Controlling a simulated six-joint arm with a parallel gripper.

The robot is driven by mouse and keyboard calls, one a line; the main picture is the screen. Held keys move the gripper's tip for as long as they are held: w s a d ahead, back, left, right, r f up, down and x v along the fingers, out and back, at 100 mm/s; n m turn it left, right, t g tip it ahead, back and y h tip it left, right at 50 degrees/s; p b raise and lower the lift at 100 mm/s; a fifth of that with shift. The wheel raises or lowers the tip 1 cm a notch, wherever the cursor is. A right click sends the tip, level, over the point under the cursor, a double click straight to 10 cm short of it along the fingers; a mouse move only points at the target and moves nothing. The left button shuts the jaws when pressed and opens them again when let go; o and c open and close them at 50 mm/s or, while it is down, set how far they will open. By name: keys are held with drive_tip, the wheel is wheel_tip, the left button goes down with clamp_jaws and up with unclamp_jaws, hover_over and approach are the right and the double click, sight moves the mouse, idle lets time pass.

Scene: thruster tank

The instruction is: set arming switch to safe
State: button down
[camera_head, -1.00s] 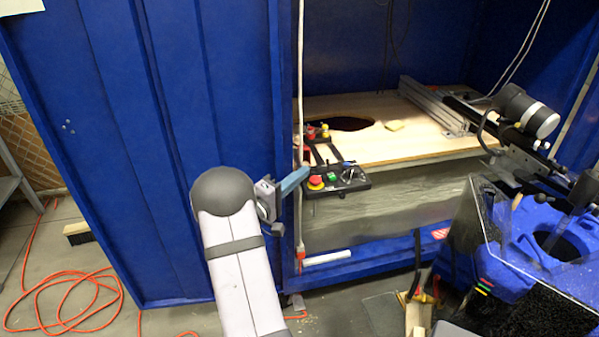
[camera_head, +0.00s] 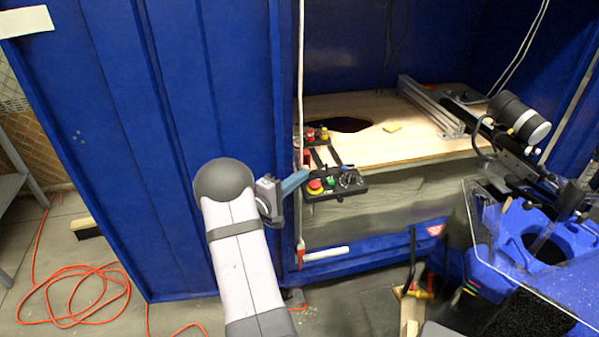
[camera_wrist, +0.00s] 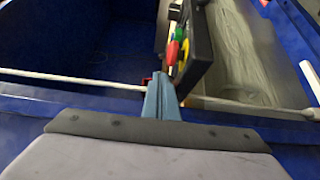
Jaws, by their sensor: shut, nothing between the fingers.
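A small black control box (camera_head: 324,191) sits at the front edge of the tank. It carries a red and yellow emergency button (camera_head: 315,186), a green button (camera_head: 331,182) and a dark switch or knob (camera_head: 348,178) on its right, too small to read its setting. My gripper (camera_head: 303,177), with blue-grey fingers, points at the box's left end from the left. In the wrist view my gripper (camera_wrist: 161,80) is shut and empty, its tip close by the box (camera_wrist: 200,45). I cannot tell whether they touch. The box is edge-on there, so the switch is not clear.
A wooden board (camera_head: 410,135) with a dark hole lies behind. A blue cabinet door (camera_head: 180,130) stands left. A blue machine (camera_head: 530,240) stands right.

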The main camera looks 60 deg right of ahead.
drive_tip(key=shift+w+d+r+p, duration=0.2)
drive_tip(key=shift+r+p, duration=0.2)
drive_tip(key=shift+p, duration=0.7)
drive_tip(key=shift+d+f, duration=0.1)
drive_tip(key=shift+w+p, duration=0.1)
drive_tip(key=shift+p, duration=0.2)
drive_tip(key=w+a+r+p, duration=0.1)
drive_tip(key=a, duration=0.5)
drive_tip(key=w+a+r+p, duration=0.1)
drive_tip(key=a, duration=0.6)
drive_tip(key=shift+w+a+r, duration=0.25)
drive_tip(key=shift+w+r, duration=0.05)
drive_tip(key=shift+r, duration=0.1)
